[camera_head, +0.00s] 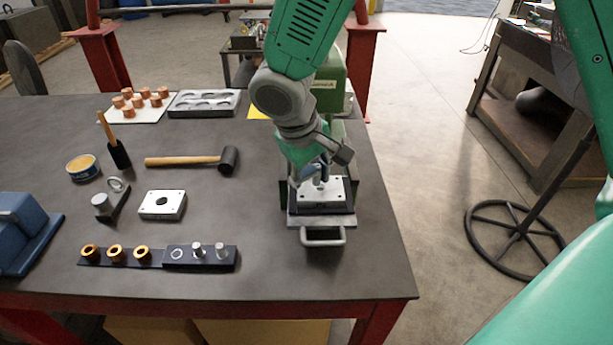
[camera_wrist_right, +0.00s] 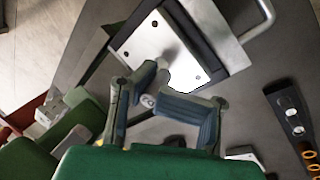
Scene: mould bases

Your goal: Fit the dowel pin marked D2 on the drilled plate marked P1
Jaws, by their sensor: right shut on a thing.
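A light metal drilled plate (camera_head: 335,190) sits in a dark holder on the press's metal base. It also shows in the right wrist view (camera_wrist_right: 150,45), with small holes near its corners. My right gripper (camera_head: 318,172) is over this plate, pointing down. In the right wrist view its fingers (camera_wrist_right: 151,90) are shut on a small grey pin (camera_wrist_right: 164,76), close to the plate's near side. I cannot tell whether the pin touches the plate or is in a hole. No P1 or D2 marking is readable. My left gripper is not in view.
A second drilled plate (camera_head: 162,205) lies on the table. A black rack (camera_head: 172,263) has two standing pins (camera_head: 197,250), an empty ringed place and copper-coloured bushings (camera_head: 116,253). A mallet (camera_head: 195,160), a tin (camera_head: 83,168) and a grey tray (camera_head: 204,103) lie farther back.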

